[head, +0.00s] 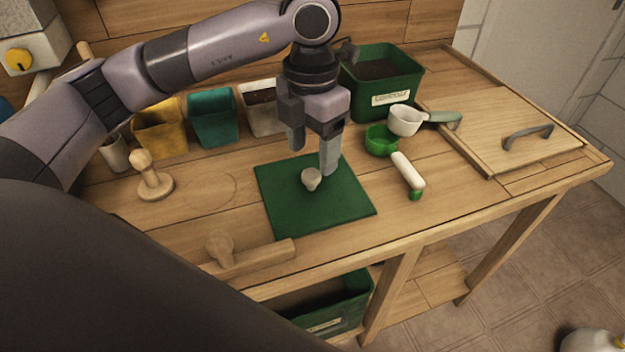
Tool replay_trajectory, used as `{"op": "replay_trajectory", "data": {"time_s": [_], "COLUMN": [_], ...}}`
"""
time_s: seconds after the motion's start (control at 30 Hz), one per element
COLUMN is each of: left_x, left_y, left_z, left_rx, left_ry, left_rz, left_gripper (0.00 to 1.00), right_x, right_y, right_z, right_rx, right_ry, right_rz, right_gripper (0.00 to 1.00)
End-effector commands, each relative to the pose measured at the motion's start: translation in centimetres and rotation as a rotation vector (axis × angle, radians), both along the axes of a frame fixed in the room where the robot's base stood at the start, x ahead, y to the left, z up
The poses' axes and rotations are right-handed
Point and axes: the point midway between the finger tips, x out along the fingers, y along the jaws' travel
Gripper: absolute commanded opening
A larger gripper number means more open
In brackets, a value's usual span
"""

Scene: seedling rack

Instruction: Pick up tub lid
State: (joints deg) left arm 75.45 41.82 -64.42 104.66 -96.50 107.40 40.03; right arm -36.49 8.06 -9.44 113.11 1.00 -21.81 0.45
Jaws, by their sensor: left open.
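The tub lid (341,212) is a flat green square lying on the wooden bench, with a small pale round knob (311,178) standing at its middle. My left gripper (312,160) points down over the lid, open, its two fingers apart just above and around the knob's position in the picture. I cannot tell whether the fingers touch the knob. A green tub (384,97) with a pale label and dark soil stands uncovered behind, to the right of the gripper. My right gripper is not in view.
Yellow (163,142), teal (213,125) and white pots stand at the back left. A wooden stamper (155,185) stands left. Scoops (405,120) lie right of the lid, beside a wooden panel (495,130) with a handle. A wooden tool (255,258) lies at the front edge.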

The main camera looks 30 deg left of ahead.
Motion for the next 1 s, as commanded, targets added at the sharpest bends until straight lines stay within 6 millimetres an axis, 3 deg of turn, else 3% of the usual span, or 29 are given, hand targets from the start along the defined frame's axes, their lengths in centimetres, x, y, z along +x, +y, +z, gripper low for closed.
{"op": "replay_trajectory", "data": {"time_s": [0.27,0.53,0.87,1.0], "left_x": [0.1,0.6,0.6,0.6], "left_y": [0.4,0.6,0.6,0.6], "left_z": [-2.5,-6.3,-7.2,-7.2], "left_rx": [0.012,0.010,0.009,0.009], "left_ry": [0.002,0.002,-0.002,-0.002], "left_rz": [0.004,0.004,0.003,0.003], "left_gripper": [0.65,0.65,0.65,0.22], "right_x": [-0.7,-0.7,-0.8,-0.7], "right_y": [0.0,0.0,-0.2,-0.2], "right_z": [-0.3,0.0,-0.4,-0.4], "right_rx": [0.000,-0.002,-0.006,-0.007], "right_ry": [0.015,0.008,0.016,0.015], "right_rz": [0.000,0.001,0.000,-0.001], "right_gripper": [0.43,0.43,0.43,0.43]}}
